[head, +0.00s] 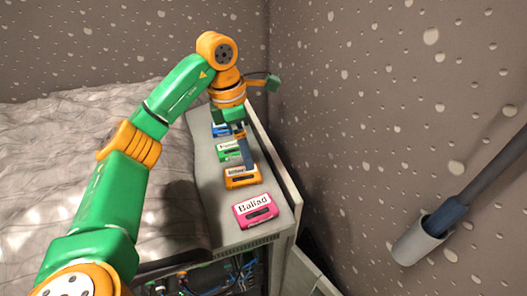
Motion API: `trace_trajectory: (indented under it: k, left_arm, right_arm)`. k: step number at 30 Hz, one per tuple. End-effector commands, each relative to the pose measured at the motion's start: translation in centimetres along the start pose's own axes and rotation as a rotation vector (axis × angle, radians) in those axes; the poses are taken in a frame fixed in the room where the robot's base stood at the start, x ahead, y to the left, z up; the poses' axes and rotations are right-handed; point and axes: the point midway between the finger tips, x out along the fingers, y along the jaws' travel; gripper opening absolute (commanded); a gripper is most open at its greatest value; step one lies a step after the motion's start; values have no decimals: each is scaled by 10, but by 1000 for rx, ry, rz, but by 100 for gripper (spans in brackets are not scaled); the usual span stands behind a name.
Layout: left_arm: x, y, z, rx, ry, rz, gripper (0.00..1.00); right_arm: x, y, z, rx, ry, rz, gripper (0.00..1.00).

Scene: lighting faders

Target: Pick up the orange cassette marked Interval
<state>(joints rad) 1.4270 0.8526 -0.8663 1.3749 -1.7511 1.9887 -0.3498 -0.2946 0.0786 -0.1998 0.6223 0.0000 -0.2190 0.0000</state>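The orange cassette (241,178) lies on a narrow light grey shelf (210,185), between a pink cassette and a green one. Its white label is small and partly covered, so I cannot read it clearly. My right gripper is not in view.
The pink cassette marked Ballad (256,210) is nearest; the green (229,151) and blue (221,129) ones lie farther back. A raised rail (277,160) and a speckled wall bound the right side. A grey cylinder on a dark rod (418,240) is at right.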

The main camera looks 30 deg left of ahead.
Motion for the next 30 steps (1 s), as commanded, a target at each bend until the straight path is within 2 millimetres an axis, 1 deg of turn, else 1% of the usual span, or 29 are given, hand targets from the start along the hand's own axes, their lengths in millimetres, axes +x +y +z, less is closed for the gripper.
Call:
trace_trajectory:
  k: [5,8,9,12,15,18,19,20,21,23,24,26,27,28,29,30]
  left_arm:
    - [23,0,-4,-2,4,-4,100]
    - [41,2,-9,-3,6,-5,100]
    - [50,2,-9,-2,4,-5,100]
    - [64,2,-9,-1,2,-2,100]
    - [68,2,-8,0,-1,-1,100]
    - [68,3,-8,0,-1,0,100]
    - [68,3,-8,0,-1,0,97]
    - [68,3,-8,0,-1,0,89]
    - [68,3,-8,0,-1,0,78]
    - [68,2,-8,0,-1,0,62]
    - [68,2,-8,0,-1,0,51]
    - [68,2,-8,0,-1,0,35]
    - [68,3,-8,0,0,0,24]
    - [68,2,-8,0,0,0,16]
    - [68,3,-8,0,-1,0,13]
    - [68,3,-8,0,-1,0,13]
  right_arm:
    - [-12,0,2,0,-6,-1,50]
    - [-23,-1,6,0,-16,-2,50]
    - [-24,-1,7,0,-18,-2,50]
    - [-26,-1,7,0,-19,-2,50]
    - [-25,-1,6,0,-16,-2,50]
    - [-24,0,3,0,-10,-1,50]
    - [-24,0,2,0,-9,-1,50]
    - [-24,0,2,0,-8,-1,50]
    - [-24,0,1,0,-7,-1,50]
    - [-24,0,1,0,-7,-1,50]
    - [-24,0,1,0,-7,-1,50]
    - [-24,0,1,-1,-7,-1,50]
    - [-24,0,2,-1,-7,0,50]
    - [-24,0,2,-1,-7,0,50]
    - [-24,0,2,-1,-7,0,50]
    - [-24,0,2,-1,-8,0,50]
